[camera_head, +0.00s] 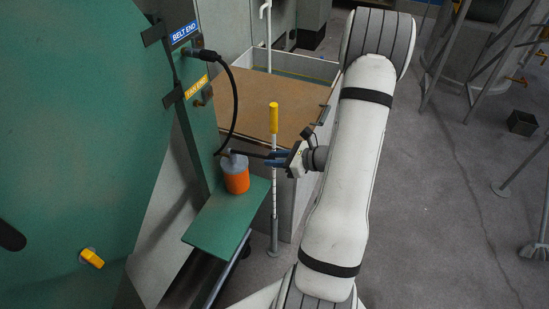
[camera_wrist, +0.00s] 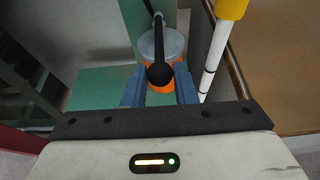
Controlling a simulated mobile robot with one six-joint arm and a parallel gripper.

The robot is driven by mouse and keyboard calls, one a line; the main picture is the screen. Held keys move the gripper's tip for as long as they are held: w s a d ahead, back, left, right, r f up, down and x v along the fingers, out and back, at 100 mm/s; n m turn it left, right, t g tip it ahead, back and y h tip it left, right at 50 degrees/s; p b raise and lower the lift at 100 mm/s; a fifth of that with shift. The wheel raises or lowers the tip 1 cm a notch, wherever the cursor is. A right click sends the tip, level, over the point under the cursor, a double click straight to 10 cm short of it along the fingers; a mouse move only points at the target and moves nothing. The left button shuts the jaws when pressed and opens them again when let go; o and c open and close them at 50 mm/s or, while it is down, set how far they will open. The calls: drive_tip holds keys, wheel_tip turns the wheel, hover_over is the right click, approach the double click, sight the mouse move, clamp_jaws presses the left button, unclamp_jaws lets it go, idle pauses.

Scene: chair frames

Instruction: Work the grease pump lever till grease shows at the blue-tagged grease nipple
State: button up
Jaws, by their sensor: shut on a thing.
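The grease pump (camera_head: 236,178), an orange can with a grey top, stands on a green shelf. Its dark lever (camera_head: 250,154) sticks out to the right, roughly level. My gripper (camera_head: 274,158) is shut on the lever's outer end. In the wrist view the lever's round black knob (camera_wrist: 159,75) lies between my blue fingers (camera_wrist: 159,92), with the pump (camera_wrist: 172,44) behind it. A black hose (camera_head: 235,100) runs from the pump up to the nipple (camera_head: 203,54) beside the blue BELT END tag (camera_head: 185,32). I can make out no grease there; the fitting is small and partly covered by the hose end.
A yellow FAN END tag (camera_head: 196,87) with another fitting (camera_head: 204,98) sits below. The green shelf (camera_head: 215,225) is bare in front of the pump. A brown-topped box (camera_head: 275,95) stands behind.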

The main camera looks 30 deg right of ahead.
drive_tip(key=r+p, duration=0.1)
drive_tip(key=w+r+p, duration=0.1)
drive_tip(key=r, duration=0.1)
drive_tip(key=a+r+p, duration=0.1)
drive_tip(key=r, duration=0.1)
drive_tip(key=shift+w, duration=0.15)
drive_tip(key=shift+w+a+r+p, duration=0.15)
drive_tip(key=shift+w+r+p, duration=0.1)
drive_tip(key=shift+r+p, duration=0.15)
drive_tip(key=shift+w+a+r, duration=0.25)
drive_tip(key=shift+w+r, duration=0.1)
drive_tip(key=shift+r, duration=0.3)
drive_tip(key=o, duration=0.9)
drive_tip(key=shift+s, duration=0.1)
